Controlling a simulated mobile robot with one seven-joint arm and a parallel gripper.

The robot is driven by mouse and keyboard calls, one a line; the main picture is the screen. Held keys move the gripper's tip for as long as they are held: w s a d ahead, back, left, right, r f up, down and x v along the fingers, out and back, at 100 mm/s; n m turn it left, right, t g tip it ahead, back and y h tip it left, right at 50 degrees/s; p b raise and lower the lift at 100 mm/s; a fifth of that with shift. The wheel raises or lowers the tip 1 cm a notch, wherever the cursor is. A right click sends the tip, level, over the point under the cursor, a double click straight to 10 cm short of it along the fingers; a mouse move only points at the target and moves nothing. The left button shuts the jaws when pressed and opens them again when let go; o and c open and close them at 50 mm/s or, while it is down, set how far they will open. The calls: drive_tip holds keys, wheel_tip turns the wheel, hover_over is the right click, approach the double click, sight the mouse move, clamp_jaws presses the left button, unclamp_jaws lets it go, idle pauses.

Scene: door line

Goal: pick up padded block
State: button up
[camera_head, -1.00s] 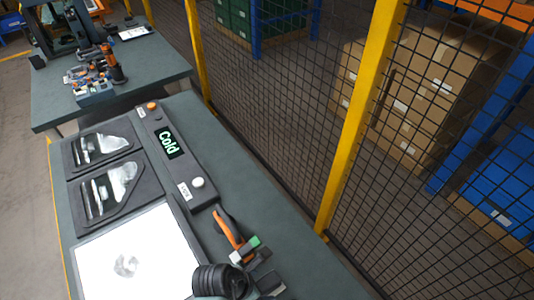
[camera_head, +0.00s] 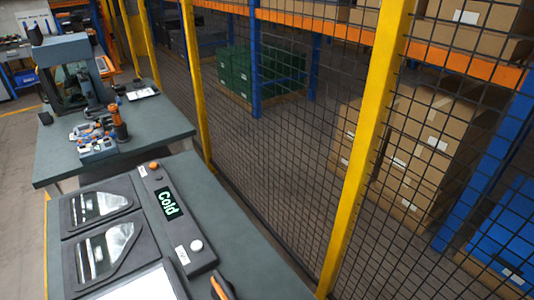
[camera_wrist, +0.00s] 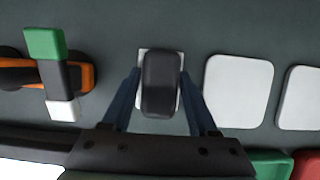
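The padded block appears to be the dark, rounded block (camera_wrist: 160,83) in the middle of the wrist view. It lies over a white square, whose edges show around it. My gripper (camera_wrist: 160,72) is open, with one blue finger on each side of the block. Narrow gaps seem to show between fingers and block; whether the fingers are level with it in height I cannot tell. Neither the block nor my gripper shows in the head view.
Left of the block is an orange-handled tool (camera_wrist: 88,77) with a green, black and white piece (camera_wrist: 55,75) across it. White squares (camera_wrist: 238,90) lie right. The head view shows a bench with a "Cold" panel (camera_head: 167,204), dark window panels (camera_head: 98,206) and a mesh fence (camera_head: 265,150).

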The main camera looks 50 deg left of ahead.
clamp_jaws()
drive_tip(key=shift+r, duration=0.15)
wheel_tip(320, 180, up, 10)
drive_tip(key=shift+f, duration=0.15)
idle(0.4)
